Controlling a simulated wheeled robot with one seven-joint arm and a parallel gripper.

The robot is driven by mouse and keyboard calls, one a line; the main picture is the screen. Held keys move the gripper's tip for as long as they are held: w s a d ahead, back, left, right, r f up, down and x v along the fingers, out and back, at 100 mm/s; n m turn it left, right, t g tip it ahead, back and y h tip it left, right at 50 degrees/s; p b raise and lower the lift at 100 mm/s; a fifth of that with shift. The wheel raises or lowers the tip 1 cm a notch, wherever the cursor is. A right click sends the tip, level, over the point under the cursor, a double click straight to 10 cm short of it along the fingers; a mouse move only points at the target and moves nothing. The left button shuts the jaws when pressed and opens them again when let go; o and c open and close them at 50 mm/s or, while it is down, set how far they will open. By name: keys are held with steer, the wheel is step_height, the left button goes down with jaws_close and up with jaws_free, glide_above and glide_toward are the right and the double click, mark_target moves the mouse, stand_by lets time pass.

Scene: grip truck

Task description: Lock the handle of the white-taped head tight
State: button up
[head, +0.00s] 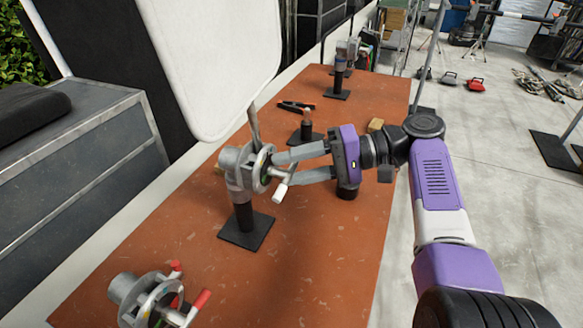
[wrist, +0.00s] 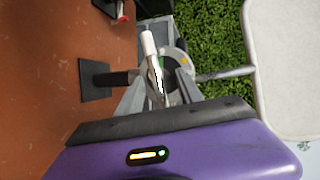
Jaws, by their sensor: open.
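The white-taped head (head: 238,170) is a grey round grip head on a black post with a square black base (head: 246,232). A rod from a large white panel (head: 215,60) meets it. Its handle (head: 280,192) has a white tip that points down and right. In the wrist view the handle (wrist: 148,44) stands up between the finger tips. My gripper (head: 272,170) is open, with one finger above the handle and one below it at the head's face. In the wrist view my gripper (wrist: 160,80) has a finger on each side of the handle. I cannot tell whether either finger touches it.
A second head with a red-tipped handle (head: 200,300) is at the near left of the brown table (head: 330,250). The table's near right is clear.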

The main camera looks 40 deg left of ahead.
steer(key=b+v, duration=0.7)
steer(key=b, duration=0.1)
steer(key=shift+w+d, duration=0.15)
steer(key=shift+d, duration=0.1)
steer(key=shift+r, duration=0.1)
stand_by(0.4)
